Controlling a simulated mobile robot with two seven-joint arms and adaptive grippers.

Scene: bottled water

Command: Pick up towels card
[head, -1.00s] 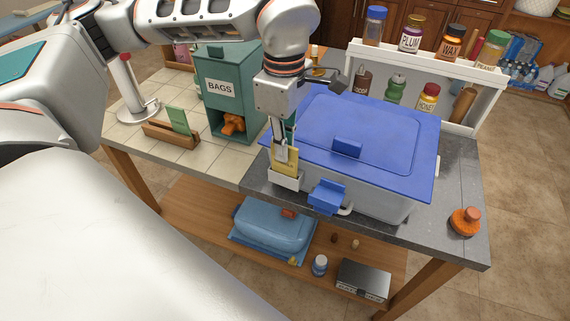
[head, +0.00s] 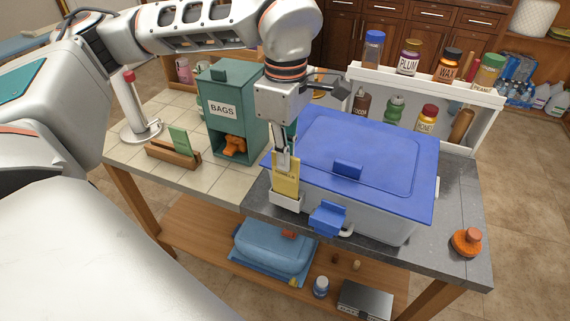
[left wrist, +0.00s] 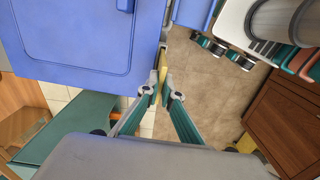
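The towels card is a yellow card (head: 286,184) at the white holder (head: 287,202) on the front left of the blue-lidded tub (head: 375,195); its print is too small to read. It stands upright, its lower edge at the holder's mouth; I cannot tell whether it is clear of it. My left gripper (head: 284,160) points down and is shut on the card's upper part. In the left wrist view the card (left wrist: 163,66) shows nearly edge-on between the fingertips (left wrist: 161,93). My right gripper is not in view.
The tub's blue lid (head: 385,150) is close beside the gripper. A green BAGS box (head: 222,111) stands left, with a green card in a wooden holder (head: 172,153) nearby. A white shelf (head: 425,78) with jars is behind. An orange-topped object (head: 466,242) sits at right.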

